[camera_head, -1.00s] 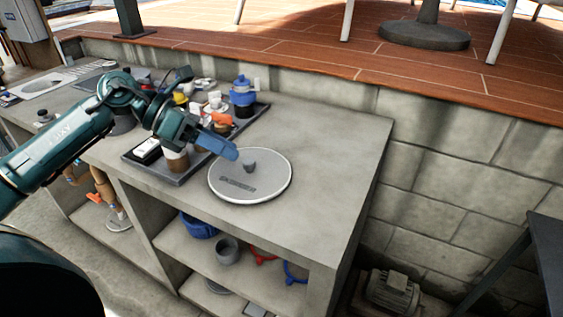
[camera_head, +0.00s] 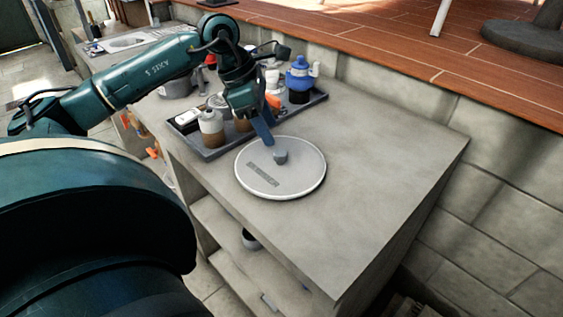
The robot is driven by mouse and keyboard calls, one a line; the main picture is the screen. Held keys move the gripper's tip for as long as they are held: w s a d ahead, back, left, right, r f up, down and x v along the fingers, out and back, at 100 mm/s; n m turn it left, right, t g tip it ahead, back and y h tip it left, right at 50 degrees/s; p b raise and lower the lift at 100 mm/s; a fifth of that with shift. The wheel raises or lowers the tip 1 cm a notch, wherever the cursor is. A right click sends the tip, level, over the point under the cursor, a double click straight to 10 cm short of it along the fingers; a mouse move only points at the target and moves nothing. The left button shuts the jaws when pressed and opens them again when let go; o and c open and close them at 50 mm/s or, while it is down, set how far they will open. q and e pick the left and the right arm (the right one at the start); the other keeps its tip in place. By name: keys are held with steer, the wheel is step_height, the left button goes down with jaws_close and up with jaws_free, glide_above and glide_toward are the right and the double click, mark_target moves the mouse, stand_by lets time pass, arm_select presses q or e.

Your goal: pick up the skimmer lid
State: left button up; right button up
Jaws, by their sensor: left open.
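The skimmer lid (camera_head: 296,178) is a round light-grey disc with a pale rim, dark lettering and a small grey knob (camera_head: 281,157) in its middle. It lies flat on the concrete counter. My left gripper (camera_head: 267,142) has blue fingers and points down at the lid's far edge, just behind and left of the knob. It is open and holds nothing that I can see. Only one finger shows clearly, and whether it touches the lid I cannot tell. My right gripper is out of view.
A dark tray (camera_head: 208,153) with several bottles, cups and a blue-topped container (camera_head: 300,79) stands behind and left of the lid. The counter top (camera_head: 385,165) right of the lid is clear. A block wall (camera_head: 478,205) runs along the back.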

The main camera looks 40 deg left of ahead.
mark_target(279, 152)
arm_select(q)
steer(key=x, duration=0.6)
steer(key=shift+s+d+f, duration=0.2)
steer(key=shift+s+d, duration=0.05)
steer(key=shift+d, duration=0.05)
steer(key=shift+c, duration=0.2)
steer(key=shift+r, duration=0.1)
jaws_close()
step_height(279, 152, up, 10)
steer(key=p, duration=0.1)
stand_by(0.4)
